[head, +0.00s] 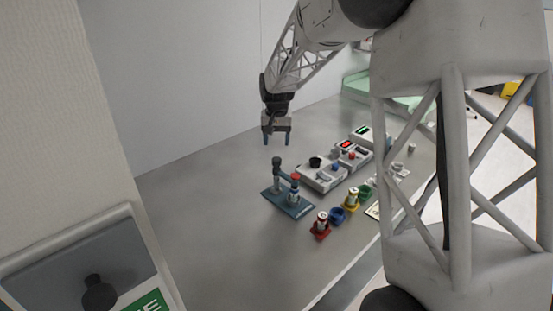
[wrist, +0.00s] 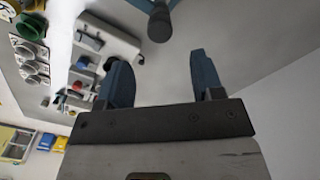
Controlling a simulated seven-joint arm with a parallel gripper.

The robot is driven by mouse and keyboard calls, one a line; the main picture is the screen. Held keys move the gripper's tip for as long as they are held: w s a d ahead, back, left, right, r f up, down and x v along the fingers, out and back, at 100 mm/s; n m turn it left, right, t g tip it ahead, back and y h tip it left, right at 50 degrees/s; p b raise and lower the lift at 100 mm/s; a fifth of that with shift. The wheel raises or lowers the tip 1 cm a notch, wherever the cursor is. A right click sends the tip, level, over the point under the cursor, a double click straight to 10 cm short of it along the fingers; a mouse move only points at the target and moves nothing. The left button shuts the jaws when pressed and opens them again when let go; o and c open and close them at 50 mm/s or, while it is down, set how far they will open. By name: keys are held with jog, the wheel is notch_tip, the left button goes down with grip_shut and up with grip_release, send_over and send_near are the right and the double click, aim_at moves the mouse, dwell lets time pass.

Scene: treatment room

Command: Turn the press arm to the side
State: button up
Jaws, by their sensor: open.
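The press (head: 286,204) stands on the grey table in the head view, on a flat blue-grey base. A dark rounded part, apparently of the press (wrist: 160,22), shows at the top edge beyond the fingers; the rest is cut off.
Grey control boxes (head: 323,174) with knobs stand right of the press. Red (head: 321,228), blue (head: 337,215) and yellow (head: 351,200) small items sit at its front right. The table (head: 210,215) left of the press is clear. A wall stands behind.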

aim_at(276, 159)
jog(key=shift+f, duration=3.9)
grip_shut()
